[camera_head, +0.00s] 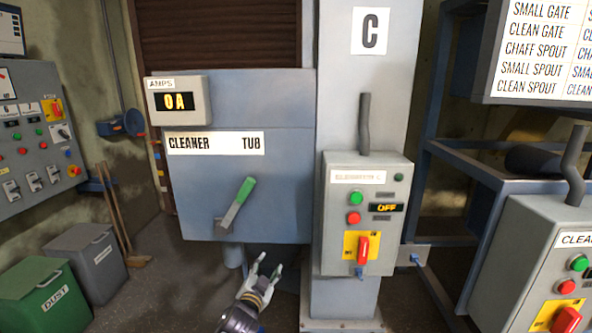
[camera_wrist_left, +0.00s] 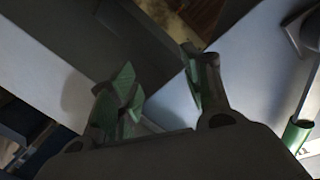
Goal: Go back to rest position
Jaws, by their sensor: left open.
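My left gripper (camera_head: 268,266) is open and empty. It is low in the head view, in front of and below the cleaner tub box (camera_head: 185,200) and left of the elevator control box (camera_head: 335,215). The left wrist view shows its two green-padded fingers (camera_wrist_left: 165,90) spread apart, with nothing between them. The green-handled lever (camera_head: 236,205) on the tub box is tilted up to the right, above the gripper and apart from it. A green cylindrical grip (camera_wrist_left: 296,135) shows at the right of the left wrist view. My right gripper is not in view.
The elevator box has a red rotary switch (camera_head: 363,248) and an OFF display (camera_head: 386,208). A second control box (camera_head: 535,235) stands at right. A green dust bin (camera_head: 45,285) and a grey bin (camera_head: 90,250) stand at left. The floor between bins and post is mostly clear.

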